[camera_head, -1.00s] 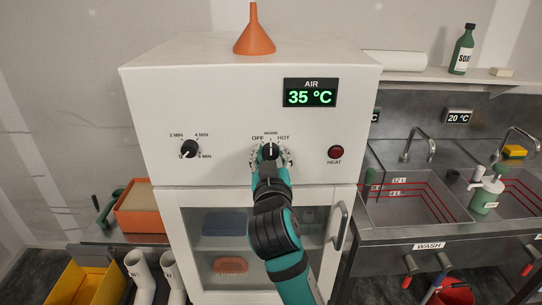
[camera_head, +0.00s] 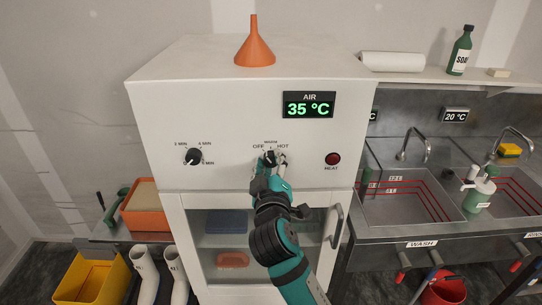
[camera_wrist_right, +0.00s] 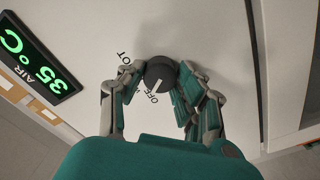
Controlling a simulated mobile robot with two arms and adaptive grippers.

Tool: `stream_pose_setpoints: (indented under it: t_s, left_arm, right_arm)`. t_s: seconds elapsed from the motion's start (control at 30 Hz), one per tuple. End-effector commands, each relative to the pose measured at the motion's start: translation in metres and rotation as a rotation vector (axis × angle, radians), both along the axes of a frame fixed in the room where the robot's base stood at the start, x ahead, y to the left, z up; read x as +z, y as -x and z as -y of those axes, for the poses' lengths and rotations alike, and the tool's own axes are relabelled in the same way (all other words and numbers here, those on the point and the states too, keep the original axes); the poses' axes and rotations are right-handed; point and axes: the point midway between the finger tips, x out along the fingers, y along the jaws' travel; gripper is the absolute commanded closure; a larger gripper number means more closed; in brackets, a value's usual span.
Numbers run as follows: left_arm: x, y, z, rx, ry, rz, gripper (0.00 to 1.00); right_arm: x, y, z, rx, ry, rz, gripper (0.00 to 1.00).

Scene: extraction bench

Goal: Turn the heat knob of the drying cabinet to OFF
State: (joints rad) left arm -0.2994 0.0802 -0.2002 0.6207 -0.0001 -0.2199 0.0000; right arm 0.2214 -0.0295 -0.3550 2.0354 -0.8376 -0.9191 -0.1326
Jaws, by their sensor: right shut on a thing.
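The heat knob (camera_head: 270,157) is a black dial on the white drying cabinet (camera_head: 228,110), below the OFF, WARM and HOT labels. My right gripper (camera_head: 271,162) is shut on the heat knob, a finger on each side. In the right wrist view the knob (camera_wrist_right: 160,73) sits between the fingers (camera_wrist_right: 156,78), and its white mark points towards the OFF label (camera_wrist_right: 153,98). The fingers partly cover the knob in the head view. The red HEAT lamp (camera_head: 333,159) is right of it. My left gripper is not in view.
The air display (camera_head: 308,105) reads 35 °C. A timer knob (camera_head: 193,156) is at the left of the panel. An orange funnel (camera_head: 255,48) stands on the cabinet. The glass door has a handle (camera_head: 337,226) below. Sinks (camera_head: 411,208) are on the right.

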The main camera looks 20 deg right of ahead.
Motion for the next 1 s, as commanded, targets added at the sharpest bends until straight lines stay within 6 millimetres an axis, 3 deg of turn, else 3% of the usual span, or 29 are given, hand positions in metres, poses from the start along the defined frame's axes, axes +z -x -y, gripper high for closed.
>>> stream_pose_setpoints:
  t_s: [0.3, 0.93, 0.97, 1.0]
  left_arm:
    - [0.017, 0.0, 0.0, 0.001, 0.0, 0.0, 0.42]
    - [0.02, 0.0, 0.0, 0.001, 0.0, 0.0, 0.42]
    - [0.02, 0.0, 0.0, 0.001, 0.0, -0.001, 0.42]
    - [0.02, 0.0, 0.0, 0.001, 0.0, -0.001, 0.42]
  right_arm:
    - [0.002, 0.0, -0.001, 0.002, 0.156, -0.043, 0.98]
    - [0.001, 0.0, 0.0, -0.001, 0.205, -0.055, 0.98]
    - [0.001, 0.0, 0.0, 0.0, 0.205, -0.056, 0.63]
    - [0.001, 0.0, 0.0, 0.0, 0.205, -0.056, 0.58]
